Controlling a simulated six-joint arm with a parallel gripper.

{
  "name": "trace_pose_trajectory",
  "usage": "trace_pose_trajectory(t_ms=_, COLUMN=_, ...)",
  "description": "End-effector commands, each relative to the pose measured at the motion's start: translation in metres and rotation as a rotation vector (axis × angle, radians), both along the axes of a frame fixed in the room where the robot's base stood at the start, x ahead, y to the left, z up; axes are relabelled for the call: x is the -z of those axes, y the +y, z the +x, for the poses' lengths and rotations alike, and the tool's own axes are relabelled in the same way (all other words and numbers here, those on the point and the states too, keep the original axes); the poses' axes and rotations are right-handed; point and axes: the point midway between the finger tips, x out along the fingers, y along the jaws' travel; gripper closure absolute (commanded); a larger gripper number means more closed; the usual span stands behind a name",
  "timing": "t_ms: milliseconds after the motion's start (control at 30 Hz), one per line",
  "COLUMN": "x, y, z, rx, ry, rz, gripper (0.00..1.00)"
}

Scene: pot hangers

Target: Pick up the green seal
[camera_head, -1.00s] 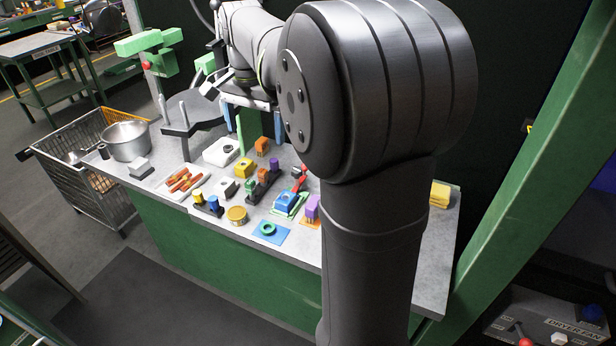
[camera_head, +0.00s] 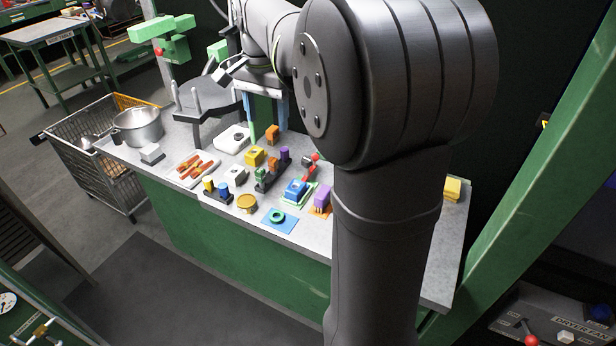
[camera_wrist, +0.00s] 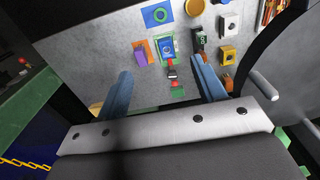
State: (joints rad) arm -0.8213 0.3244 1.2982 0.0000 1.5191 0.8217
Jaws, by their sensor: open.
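The green seal (camera_head: 277,216) is a small dark-green ring lying flat on a blue square mat (camera_head: 268,225) near the table's front edge. In the wrist view the seal (camera_wrist: 160,15) shows near the top edge as a ring on its blue square. My gripper (camera_head: 267,122) is above the back of the table, behind the group of small parts and well away from the seal. Its two blue fingers are wide apart with nothing held between them. In the wrist view the open fingers (camera_wrist: 161,68) point toward the parts, with the seal beyond their tips.
A blue block on a green tray (camera_head: 296,188), a purple block (camera_head: 321,199), a round yellow tin (camera_head: 246,203) and a dark holder with colored pegs (camera_head: 268,178) stand near the seal. A pot (camera_head: 138,126) is at the left.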

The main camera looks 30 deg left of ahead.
Motion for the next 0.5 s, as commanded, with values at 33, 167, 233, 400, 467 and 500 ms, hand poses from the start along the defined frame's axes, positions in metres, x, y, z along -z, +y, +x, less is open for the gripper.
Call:
trace_pose_trajectory(t_ms=33, x=0.000, y=0.000, z=0.000, rx=0.001, ry=0.000, rz=0.000, gripper=0.37)
trace_pose_trajectory(t_ms=167, x=0.011, y=0.001, z=0.001, rx=0.049, ry=0.002, rz=-0.002, gripper=0.37)
trace_pose_trajectory(t_ms=233, x=0.025, y=0.004, z=0.003, rx=0.124, ry=0.003, rz=-0.004, gripper=0.37)
trace_pose_trajectory(t_ms=400, x=0.081, y=0.009, z=0.007, rx=0.427, ry=0.005, rz=-0.009, gripper=0.37)
trace_pose_trajectory(t_ms=467, x=0.102, y=0.010, z=0.008, rx=0.543, ry=0.004, rz=-0.009, gripper=0.37)
trace_pose_trajectory(t_ms=500, x=0.115, y=0.010, z=0.008, rx=0.618, ry=0.004, rz=-0.008, gripper=0.37)
